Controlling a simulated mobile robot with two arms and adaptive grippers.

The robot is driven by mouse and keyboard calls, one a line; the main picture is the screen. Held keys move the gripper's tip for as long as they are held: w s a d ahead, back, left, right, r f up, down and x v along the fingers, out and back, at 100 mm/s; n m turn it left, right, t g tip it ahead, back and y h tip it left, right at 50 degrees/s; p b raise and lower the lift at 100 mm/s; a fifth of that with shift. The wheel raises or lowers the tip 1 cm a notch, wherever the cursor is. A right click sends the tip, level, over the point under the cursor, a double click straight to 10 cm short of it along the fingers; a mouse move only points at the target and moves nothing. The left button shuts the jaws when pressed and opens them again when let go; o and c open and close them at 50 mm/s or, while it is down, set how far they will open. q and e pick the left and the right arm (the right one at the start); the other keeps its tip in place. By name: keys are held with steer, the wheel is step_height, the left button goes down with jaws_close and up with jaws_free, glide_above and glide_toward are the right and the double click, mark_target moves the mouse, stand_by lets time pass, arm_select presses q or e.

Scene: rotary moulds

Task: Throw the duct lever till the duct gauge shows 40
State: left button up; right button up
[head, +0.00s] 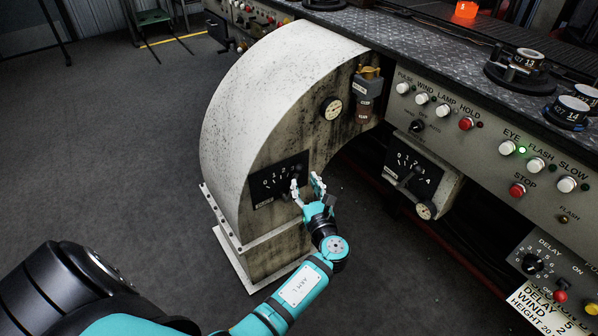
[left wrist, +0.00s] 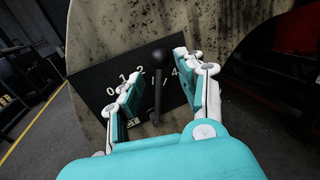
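The duct lever is a dark rod with a black ball knob (left wrist: 159,58), standing in front of a black plate (head: 268,187) numbered from 0 to 4 on the grimy white duct (head: 262,85). The plate also shows in the left wrist view (left wrist: 103,85). My left gripper (head: 308,184) is at this plate with its fingers apart. In the left wrist view the lever stands between the two open fingers (left wrist: 160,88), with gaps on both sides. A small round gauge (head: 331,108) sits higher on the duct face; its reading is too small to tell. My right gripper is not in view.
Right of the duct is another black numbered plate with a lever (head: 413,172) and a round gauge (head: 424,211) below it. A control panel (head: 480,140) with white and red buttons runs along the right. A brown-grey fitting (head: 366,95) juts from the duct. Floor at left is clear.

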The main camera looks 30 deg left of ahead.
mark_target(299, 170)
arm_select(q)
steer(key=b+x, duration=0.1)
steer(key=x, duration=0.5)
steer(key=shift+w+a, duration=0.25)
jaws_close()
steer(key=shift+f, duration=0.15)
